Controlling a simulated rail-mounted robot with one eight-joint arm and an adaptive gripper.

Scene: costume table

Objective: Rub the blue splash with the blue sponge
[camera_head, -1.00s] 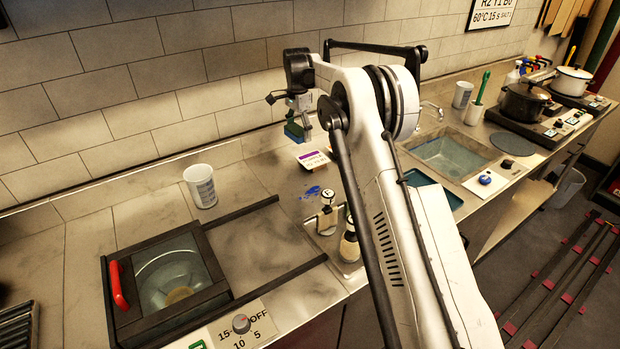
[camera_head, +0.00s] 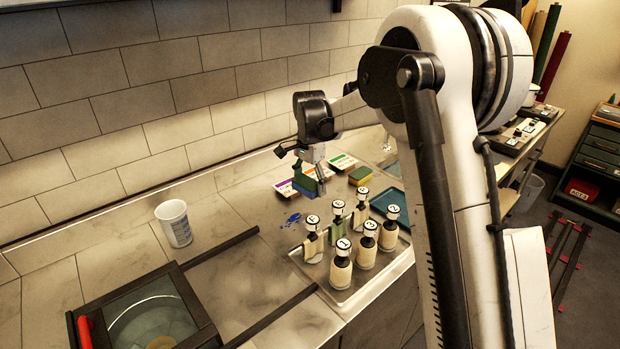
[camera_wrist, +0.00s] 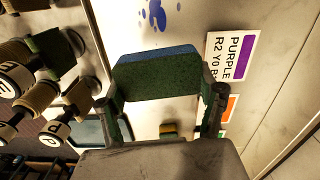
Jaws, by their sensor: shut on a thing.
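My gripper (camera_head: 322,180) is shut on the blue sponge (camera_head: 304,183), which has a dark green face. In the wrist view the blue sponge (camera_wrist: 155,75) sits between the two fingers of my gripper (camera_wrist: 160,95), its green face towards the camera. The blue splash (camera_head: 293,219) is a patch of blue spots on the counter, below and slightly left of the sponge in the head view. The splash (camera_wrist: 157,14) also shows at the top of the wrist view, beyond the sponge and apart from it in the picture. The sponge's height above the counter is hard to tell.
A purple-striped card (camera_head: 285,188) lies by the sponge, near the wall. A yellow-green sponge (camera_head: 360,176) lies to the right. Several labelled bottles (camera_head: 341,272) stand on a metal tray (camera_head: 345,297) in front. A white cup (camera_head: 174,223) stands left. Counter left of the splash is clear.

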